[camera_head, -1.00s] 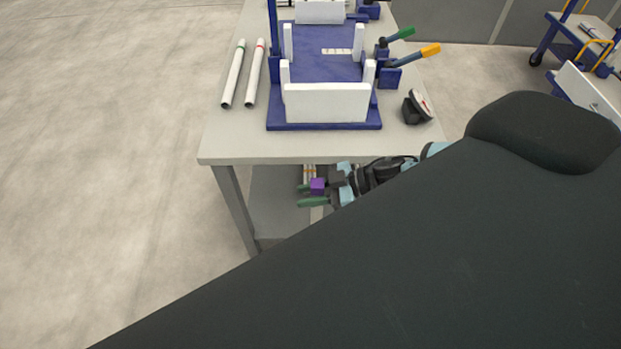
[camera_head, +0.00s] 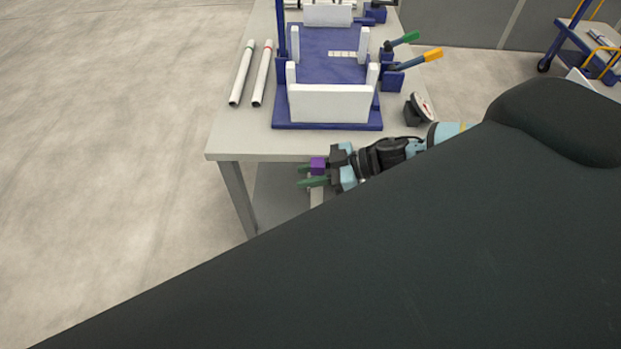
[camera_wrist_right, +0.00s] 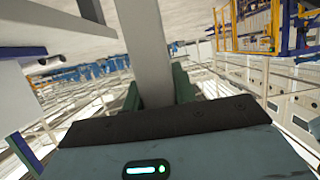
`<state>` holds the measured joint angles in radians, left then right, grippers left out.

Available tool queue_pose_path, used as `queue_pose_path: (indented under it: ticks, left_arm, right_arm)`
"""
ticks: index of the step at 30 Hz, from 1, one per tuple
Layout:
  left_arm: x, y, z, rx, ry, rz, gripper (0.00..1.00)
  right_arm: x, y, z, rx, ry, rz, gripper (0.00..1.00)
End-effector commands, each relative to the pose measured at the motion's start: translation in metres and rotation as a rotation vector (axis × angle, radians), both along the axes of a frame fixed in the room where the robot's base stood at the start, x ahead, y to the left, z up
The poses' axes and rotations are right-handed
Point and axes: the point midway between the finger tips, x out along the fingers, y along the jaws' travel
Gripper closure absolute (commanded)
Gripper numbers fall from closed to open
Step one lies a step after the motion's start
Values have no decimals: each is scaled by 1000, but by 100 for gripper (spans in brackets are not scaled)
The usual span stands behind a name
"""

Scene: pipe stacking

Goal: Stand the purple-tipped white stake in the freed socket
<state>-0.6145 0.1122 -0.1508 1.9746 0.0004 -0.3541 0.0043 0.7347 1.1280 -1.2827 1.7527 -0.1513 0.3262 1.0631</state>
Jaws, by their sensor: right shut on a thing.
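My right gripper (camera_head: 305,177) is shut on the white stake (camera_head: 316,195), held roughly upright just off the table's near edge. The stake's purple tip (camera_head: 318,165) shows at the top, right by the green fingers. In the right wrist view, the stake (camera_wrist_right: 150,55) runs between the two green fingers (camera_wrist_right: 157,90). The blue fixture (camera_head: 315,127) stands on the table, with white stakes (camera_head: 291,74) standing at its sides and a white panel across its front. I cannot make out which socket is free. My left gripper is out of view.
Two white pipes (camera_head: 241,75) with coloured bands lie on the table (camera_head: 230,145) left of the fixture. A dial gauge (camera_head: 418,109) stands near the right edge. My dark arm covers the lower right.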

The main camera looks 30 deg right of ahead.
Motion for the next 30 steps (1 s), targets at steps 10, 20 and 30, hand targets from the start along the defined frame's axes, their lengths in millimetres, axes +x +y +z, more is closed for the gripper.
queue_pose_path:
  ticks: [10, 20, 30]
  left_arm:
    - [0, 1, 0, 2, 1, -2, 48]
    - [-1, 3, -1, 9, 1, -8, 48]
    - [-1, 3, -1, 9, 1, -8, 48]
  right_arm:
    - [1, 0, 26, 1, -4, 0, 100]
    - [0, 0, 34, 2, -1, -1, 100]
    - [-2, 23, 34, 5, -1, -3, 100]
